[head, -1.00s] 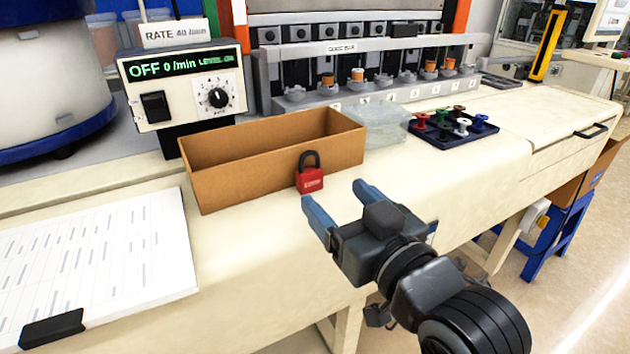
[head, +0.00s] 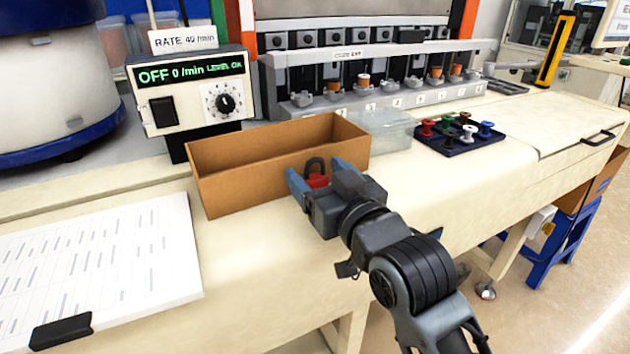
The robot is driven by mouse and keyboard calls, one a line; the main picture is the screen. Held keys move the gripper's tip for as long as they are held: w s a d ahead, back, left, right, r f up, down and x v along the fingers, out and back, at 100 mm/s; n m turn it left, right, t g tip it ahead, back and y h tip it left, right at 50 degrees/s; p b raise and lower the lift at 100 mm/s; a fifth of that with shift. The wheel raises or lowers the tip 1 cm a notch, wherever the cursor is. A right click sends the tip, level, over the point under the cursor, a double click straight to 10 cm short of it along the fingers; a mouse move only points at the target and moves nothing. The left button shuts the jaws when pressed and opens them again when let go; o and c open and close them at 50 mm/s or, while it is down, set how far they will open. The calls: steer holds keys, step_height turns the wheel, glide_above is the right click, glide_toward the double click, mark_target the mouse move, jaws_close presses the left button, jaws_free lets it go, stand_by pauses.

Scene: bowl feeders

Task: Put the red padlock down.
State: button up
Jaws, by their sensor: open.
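The red padlock (head: 317,180) has a dark shackle and is at the front side of the brown cardboard box, toward its right end. My gripper (head: 316,170) is open, with one blue finger on each side of the padlock in the picture. The gripper body hides the padlock's lower part. I cannot tell whether the fingers touch it.
The open cardboard box (head: 235,186) stands right behind the padlock. A clear plastic box (head: 385,137) and a dark tray (head: 468,148) of coloured spools lie to the right. A white sheet (head: 95,260) with a black clip lies at left. The front right bench top is clear.

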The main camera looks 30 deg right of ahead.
steer(key=c, duration=1.3)
steer(key=shift+o, duration=0.2)
steer(key=shift+r, duration=0.1)
steer(key=shift+r, duration=0.5)
steer(key=r, duration=0.3)
steer(key=shift+s+d+r, duration=0.2)
steer(key=shift+d+r, duration=0.05)
steer(key=shift+d, duration=0.1)
steer(key=s+d+r+p, duration=0.1)
steer(key=s+d+r, duration=0.5)
steer(key=d, duration=0.3)
steer(key=shift+r, duration=0.2)
steer(key=shift+s, duration=0.2)
